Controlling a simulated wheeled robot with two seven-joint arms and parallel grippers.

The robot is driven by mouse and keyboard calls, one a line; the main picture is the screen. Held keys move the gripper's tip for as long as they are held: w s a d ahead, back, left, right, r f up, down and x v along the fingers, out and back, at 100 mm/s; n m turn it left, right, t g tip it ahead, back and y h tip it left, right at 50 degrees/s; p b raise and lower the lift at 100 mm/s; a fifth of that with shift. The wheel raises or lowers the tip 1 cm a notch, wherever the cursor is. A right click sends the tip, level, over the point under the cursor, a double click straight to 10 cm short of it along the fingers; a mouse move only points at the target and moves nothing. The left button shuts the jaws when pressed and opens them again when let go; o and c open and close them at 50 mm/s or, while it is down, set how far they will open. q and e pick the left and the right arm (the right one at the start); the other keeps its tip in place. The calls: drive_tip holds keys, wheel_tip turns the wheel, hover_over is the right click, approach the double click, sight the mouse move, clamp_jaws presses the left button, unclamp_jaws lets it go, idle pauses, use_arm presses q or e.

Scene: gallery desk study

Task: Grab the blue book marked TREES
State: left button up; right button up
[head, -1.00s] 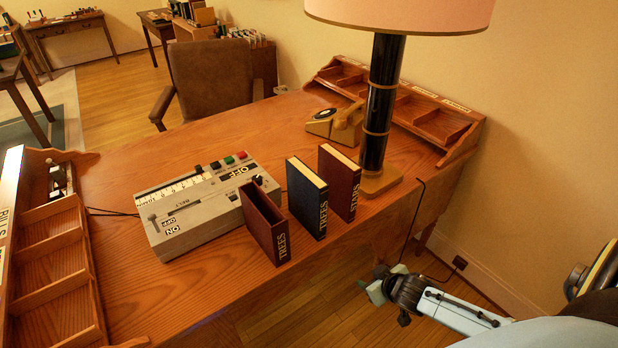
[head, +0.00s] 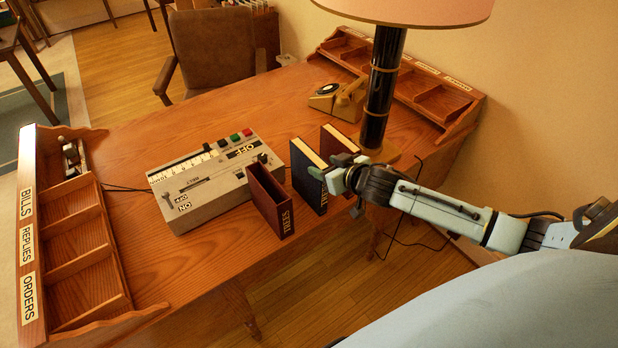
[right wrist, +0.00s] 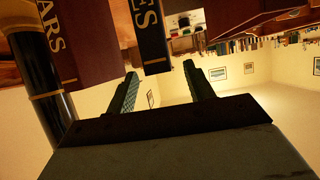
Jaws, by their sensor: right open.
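The blue book marked TREES (head: 306,180) stands upright on the desk, between a maroon slipcase also marked TREES (head: 270,203) and a maroon book (head: 337,141). My right gripper (head: 338,174) is open and empty at the blue book's spine, covering part of its lettering. In the right wrist view, the blue book's spine (right wrist: 149,30) shows "ES" and lies between the directions of the two open fingers (right wrist: 160,72). I cannot tell whether the fingertips reach past its sides. The maroon book (right wrist: 90,40) there shows "ARS". My left gripper is not in view.
A lamp (head: 380,95) stands close behind the maroon book. A grey switch box (head: 205,175) lies left of the slipcase.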

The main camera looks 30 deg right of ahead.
sight(319, 162)
drive_tip(key=shift+x, duration=3.1)
drive_tip(key=shift+r, duration=0.1)
clamp_jaws()
drive_tip(key=shift+r, duration=0.1)
